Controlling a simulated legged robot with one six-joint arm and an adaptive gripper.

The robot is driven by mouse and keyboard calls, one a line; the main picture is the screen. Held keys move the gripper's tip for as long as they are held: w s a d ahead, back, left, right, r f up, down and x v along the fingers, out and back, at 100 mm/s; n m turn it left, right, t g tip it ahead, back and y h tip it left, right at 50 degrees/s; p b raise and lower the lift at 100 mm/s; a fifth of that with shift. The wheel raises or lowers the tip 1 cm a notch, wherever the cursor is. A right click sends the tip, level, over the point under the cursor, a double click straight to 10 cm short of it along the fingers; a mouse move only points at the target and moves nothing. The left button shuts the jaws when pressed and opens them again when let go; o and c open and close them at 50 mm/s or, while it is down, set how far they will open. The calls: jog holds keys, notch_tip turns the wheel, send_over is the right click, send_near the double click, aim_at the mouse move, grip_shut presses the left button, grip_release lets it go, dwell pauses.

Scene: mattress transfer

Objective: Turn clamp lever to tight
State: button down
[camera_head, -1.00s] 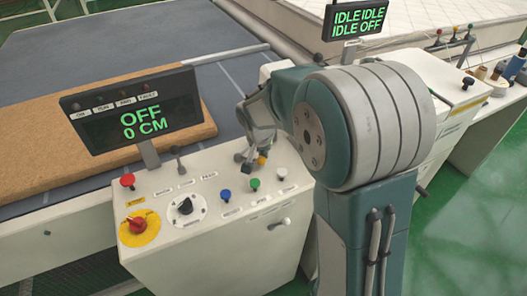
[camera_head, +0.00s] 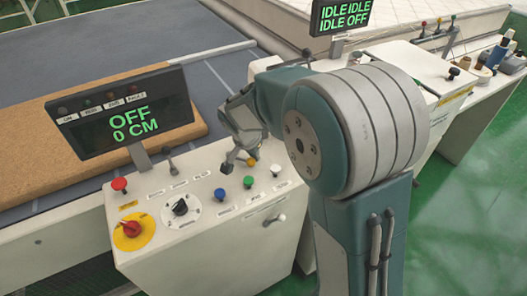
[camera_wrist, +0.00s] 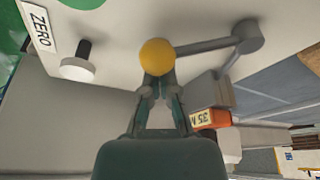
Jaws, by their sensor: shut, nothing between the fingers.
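A lever with a yellow ball knob (camera_wrist: 158,57) stands on the control panel. In the wrist view its grey arm (camera_wrist: 210,44) runs right to a round pivot (camera_wrist: 248,36). The yellow knob (camera_head: 251,162) also shows in the head view, beside the fingertips. My gripper (camera_wrist: 158,82) is shut, its fingertips close behind the knob in the picture. Whether they touch it I cannot tell. In the head view my gripper (camera_head: 233,160) is low over the back of the panel (camera_head: 215,245). No clamp label is readable.
Near the gripper are a blue knob (camera_head: 220,194), a green knob (camera_head: 248,182) and a white knob (camera_head: 276,171). A display (camera_head: 122,118) reads OFF, 0 CM. A red-on-yellow switch (camera_head: 131,229) sits at left. An orange block (camera_wrist: 210,118) shows in the wrist view.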

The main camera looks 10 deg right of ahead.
aim_at(234, 179)
jog(key=s+a+m, duration=0.1)
jog(key=s+m, duration=0.1)
jog(key=m, duration=0.1)
jog(key=shift+a+m+g+h, duration=0.3)
jog(key=shift+a+g+h, duration=0.1)
jog(key=m, duration=0.1)
jog(key=s+a+m, duration=0.1)
jog(key=shift+a+m+g, duration=0.2)
jog(key=shift+m+g, duration=0.2)
jog(key=a+m, duration=0.1)
jog(key=a+m+g, duration=0.1)
jog(key=m, duration=0.1)
jog(key=shift+s+a, duration=0.1)
jog(key=shift+s, duration=0.2)
jog(key=shift+a+m+g, duration=0.3)
jog(key=shift+a+m, duration=0.35)
jog(key=shift+m, duration=0.55)
jog(key=shift+s+a, duration=0.1)
jog(key=shift+a, duration=0.35)
jog(key=v, duration=1.2)
jog(key=shift+a, duration=0.2)
